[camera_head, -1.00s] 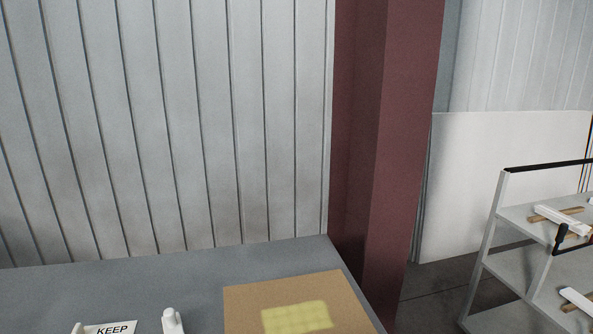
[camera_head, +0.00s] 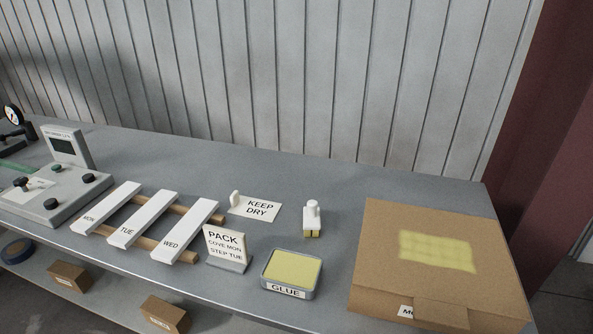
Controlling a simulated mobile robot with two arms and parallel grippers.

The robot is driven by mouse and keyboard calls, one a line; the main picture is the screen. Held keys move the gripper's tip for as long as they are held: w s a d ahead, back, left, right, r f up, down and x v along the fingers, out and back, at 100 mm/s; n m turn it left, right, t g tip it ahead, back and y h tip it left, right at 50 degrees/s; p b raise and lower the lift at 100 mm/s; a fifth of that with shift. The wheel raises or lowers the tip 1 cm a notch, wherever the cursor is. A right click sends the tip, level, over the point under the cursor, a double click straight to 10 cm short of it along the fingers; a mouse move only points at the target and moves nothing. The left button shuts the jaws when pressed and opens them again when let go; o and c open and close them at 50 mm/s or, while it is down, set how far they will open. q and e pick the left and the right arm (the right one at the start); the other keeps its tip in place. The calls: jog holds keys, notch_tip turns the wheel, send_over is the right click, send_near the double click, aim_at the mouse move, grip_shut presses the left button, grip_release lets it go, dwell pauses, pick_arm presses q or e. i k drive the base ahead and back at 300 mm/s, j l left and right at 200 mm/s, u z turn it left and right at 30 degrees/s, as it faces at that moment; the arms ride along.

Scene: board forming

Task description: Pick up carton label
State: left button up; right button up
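The white label reading KEEP DRY (camera_head: 262,208) lies on the grey bench, with a small white upright tab at its left end. The cardboard carton (camera_head: 378,264) stands to the right on the bench. Its top carries a yellow patch (camera_head: 437,250), and a small white label with partly hidden lettering (camera_head: 406,311) is on its front. A white-handled applicator with a yellowish base (camera_head: 312,217) stands between label and carton. A yellow pad in a grey tray marked GLUE (camera_head: 292,270) sits in front of it. Neither of my grippers is in view.
A PACK sign (camera_head: 227,247) stands close in front of the label. White boards marked MON, TUE and WED (camera_head: 142,222) lie on wooden rails to the left. A control box (camera_head: 53,190) is farther left. Small cartons (camera_head: 166,313) sit on a lower shelf. The bench behind the label is clear.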

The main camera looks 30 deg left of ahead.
aim_at(265, 210)
jog(key=u, duration=1.2)
